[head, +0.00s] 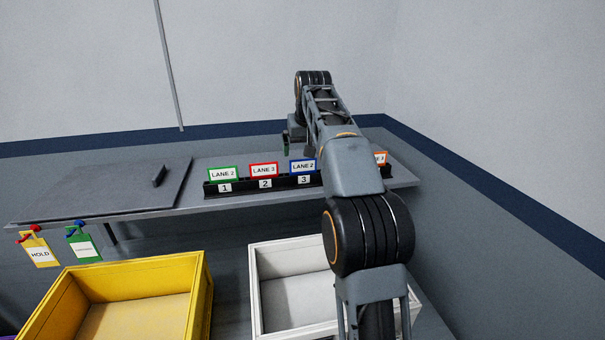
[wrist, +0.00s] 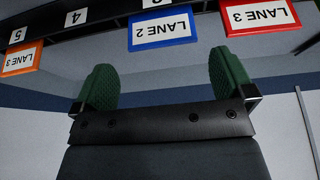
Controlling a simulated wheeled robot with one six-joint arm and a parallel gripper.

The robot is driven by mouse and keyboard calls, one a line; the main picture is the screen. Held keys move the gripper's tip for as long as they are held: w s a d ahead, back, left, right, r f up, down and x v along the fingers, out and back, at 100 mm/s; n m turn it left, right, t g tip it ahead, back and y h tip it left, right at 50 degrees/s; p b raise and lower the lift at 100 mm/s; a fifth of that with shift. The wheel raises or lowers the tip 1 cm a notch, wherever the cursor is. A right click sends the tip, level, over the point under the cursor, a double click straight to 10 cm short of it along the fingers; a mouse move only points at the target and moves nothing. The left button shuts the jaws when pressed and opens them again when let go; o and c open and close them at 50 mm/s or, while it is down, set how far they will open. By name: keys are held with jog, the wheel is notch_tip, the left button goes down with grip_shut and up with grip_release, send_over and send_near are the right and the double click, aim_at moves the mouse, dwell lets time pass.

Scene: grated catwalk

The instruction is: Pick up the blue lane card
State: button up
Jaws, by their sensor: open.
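The blue lane card (head: 303,166), reading LANE 2, stands upright in the black rack (head: 238,188) above the number 3. In the wrist view, which shows the cards upside down, the blue card (wrist: 163,29) is at the top middle. My gripper (wrist: 163,75) is open and empty, its green fingers spread to either side of the card's line and apart from it. In the head view my arm hides most of my gripper, with only a bit of it (head: 286,143) showing behind and above the rack.
A green card (head: 223,174) and a red card (head: 264,170) stand left of the blue one. An orange card (wrist: 20,59) stands at 5; place 4 looks empty. A dark board (head: 100,190) lies on the shelf's left. A yellow bin (head: 199,295) and white bin (head: 256,295) are in front.

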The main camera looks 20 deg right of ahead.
aim_at(303, 160)
jog(key=shift+a+x, duration=0.1)
jog(key=shift+x, duration=1.3)
jog(key=shift+a+x, duration=0.15)
jog(key=shift+x, duration=1.2)
jog(key=shift+s, duration=0.1)
jog(key=c, duration=0.7)
